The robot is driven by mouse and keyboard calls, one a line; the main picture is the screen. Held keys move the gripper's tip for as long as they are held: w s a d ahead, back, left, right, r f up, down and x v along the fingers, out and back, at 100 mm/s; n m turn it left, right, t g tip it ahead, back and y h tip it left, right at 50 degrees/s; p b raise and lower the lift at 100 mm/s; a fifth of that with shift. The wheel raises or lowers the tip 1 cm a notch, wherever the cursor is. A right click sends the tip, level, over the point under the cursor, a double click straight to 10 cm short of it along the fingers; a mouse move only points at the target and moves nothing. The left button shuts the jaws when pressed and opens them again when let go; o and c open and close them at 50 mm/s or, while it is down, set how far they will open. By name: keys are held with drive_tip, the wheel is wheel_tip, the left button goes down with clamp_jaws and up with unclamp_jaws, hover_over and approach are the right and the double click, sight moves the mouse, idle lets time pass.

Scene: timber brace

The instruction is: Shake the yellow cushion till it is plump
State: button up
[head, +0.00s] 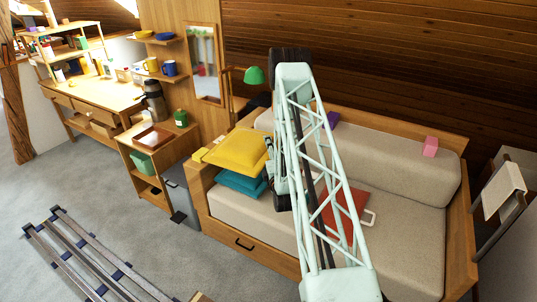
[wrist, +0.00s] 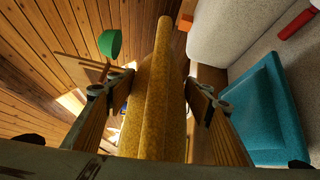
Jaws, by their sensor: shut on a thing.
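The yellow cushion (head: 237,152) is at the left end of the sofa, above a teal cushion (head: 238,184). My gripper (head: 272,165) is at its right edge, partly hidden behind my arm. In the wrist view the yellow cushion (wrist: 158,95) shows edge-on between the two fingers of my gripper (wrist: 160,108), which is shut on it. The teal cushion (wrist: 262,115) lies to the right in the wrist view, apart from the fingers.
The grey sofa (head: 405,207) has a red-orange cushion (head: 345,212) and a pink block (head: 430,146). A green lamp (head: 254,75) stands behind the yellow cushion. A side cabinet (head: 160,150) with a flask stands left.

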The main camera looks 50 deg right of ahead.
wheel_tip(320, 180, up, 2)
drive_tip(key=shift+r, duration=0.2)
wheel_tip(320, 180, down, 7)
idle(0.4)
